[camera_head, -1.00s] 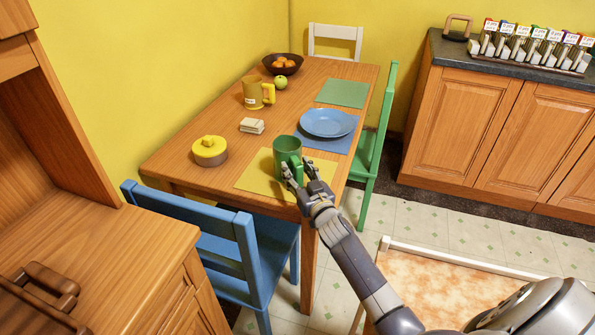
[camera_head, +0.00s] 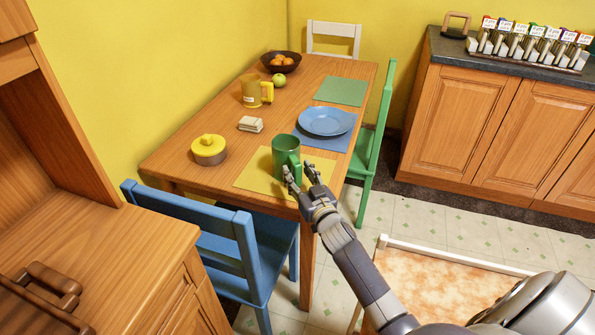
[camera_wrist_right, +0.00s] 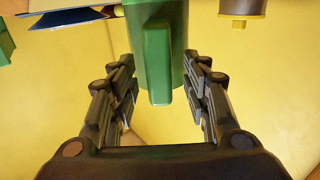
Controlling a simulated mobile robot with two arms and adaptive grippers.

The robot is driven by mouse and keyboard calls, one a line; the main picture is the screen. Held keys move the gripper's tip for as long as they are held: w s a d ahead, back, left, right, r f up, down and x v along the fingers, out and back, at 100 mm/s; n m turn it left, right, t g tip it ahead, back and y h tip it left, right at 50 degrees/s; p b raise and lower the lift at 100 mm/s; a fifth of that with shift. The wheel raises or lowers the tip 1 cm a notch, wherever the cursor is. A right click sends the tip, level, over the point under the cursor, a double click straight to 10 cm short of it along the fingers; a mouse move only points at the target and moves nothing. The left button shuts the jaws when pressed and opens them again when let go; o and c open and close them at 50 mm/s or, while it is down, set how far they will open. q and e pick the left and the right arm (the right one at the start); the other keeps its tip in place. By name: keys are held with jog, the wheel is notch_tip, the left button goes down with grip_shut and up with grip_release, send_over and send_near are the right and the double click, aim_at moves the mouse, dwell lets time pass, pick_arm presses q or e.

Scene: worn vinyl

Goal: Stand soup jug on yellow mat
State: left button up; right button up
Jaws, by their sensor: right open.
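A green jug (camera_head: 286,152) stands upright on the yellow mat (camera_head: 254,178) at the near end of the wooden table. Its handle faces my right gripper (camera_head: 302,171). The gripper is open at the mat's near right edge, close in front of the jug. In the right wrist view, the jug's green handle (camera_wrist_right: 158,70) shows between the two spread fingers (camera_wrist_right: 163,92), with clear gaps on both sides. A yellow mug with a white label (camera_head: 252,94) stands farther back on the table. My left gripper is not in view.
A yellow-lidded pot (camera_head: 209,149) and a small pale block (camera_head: 250,124) are left of the mat. A blue plate (camera_head: 326,121) lies behind, right. A fruit bowl (camera_head: 281,63) is at the back. Blue (camera_head: 245,235) and green (camera_head: 376,125) chairs flank the table.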

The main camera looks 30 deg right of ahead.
jog(key=shift+s+a+p, duration=0.2)
jog(key=shift+s+p, duration=0.4)
jog(key=shift+s, duration=0.85)
jog(key=shift+s+a+p, duration=0.15)
jog(key=shift+s+p, duration=0.45)
jog(key=shift+s, duration=0.85)
jog(key=shift+s, duration=0.15)
jog(key=shift+s, duration=0.35)
jog(key=s+a, duration=0.1)
jog(key=s, duration=1)
jog(key=shift+a, duration=0.2)
